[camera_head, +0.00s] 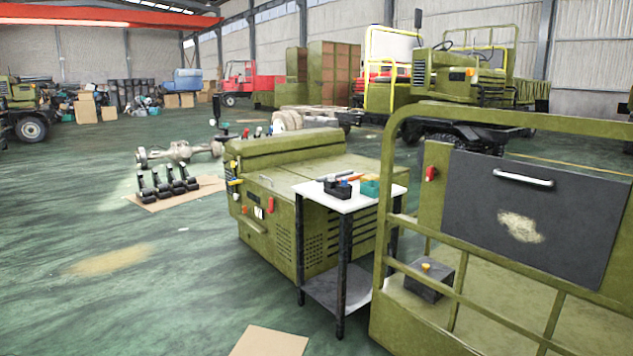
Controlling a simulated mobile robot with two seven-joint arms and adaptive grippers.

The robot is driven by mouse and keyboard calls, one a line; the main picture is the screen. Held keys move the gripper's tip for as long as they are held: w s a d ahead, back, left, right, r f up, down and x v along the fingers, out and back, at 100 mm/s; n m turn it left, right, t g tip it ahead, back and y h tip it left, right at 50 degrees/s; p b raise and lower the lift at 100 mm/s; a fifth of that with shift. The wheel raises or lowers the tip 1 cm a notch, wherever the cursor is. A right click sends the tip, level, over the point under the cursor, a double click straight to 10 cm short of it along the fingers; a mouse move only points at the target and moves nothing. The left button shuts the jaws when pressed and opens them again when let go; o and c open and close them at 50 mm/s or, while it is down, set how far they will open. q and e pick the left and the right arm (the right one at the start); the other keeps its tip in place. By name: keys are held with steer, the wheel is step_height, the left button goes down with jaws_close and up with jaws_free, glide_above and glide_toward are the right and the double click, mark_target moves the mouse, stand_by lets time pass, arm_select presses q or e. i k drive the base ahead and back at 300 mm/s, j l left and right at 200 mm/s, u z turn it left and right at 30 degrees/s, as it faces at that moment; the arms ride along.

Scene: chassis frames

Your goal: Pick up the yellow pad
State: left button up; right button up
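I cannot make out a clear yellow pad. A small yellow piece (426,267) sits on top of a dark box (428,283) inside the green railed frame at the right; it is too small to tell whether it is a pad. A small white-topped table (350,200) stands left of that frame. On it are a black bin (338,190), a teal bin (370,188) and small tools, some of them orange or blue. Neither of my grippers is in view.
A green machine housing (290,210) stands behind the table. The green railed frame (385,240) with a dark panel (535,210) fills the right side. Cardboard sheets (270,342) lie on the floor. Open green floor (130,290) spreads at the left.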

mark_target(370, 177)
steer(key=i+j+u, duration=0.15)
steer(key=u, duration=0.3)
steer(key=i+j+u, duration=0.1)
steer(key=u, duration=0.3)
steer(key=i+u, duration=0.3)
steer(key=u, duration=0.15)
steer(key=i+j, duration=0.1)
steer(key=i, duration=3.3)
steer(key=i+z, duration=0.2)
steer(key=z, duration=0.25)
steer(key=i+z, duration=0.2)
steer(key=z, duration=0.3)
steer(key=i+j+z, duration=0.1)
steer(key=z, duration=2.2)
steer(key=j, duration=0.1)
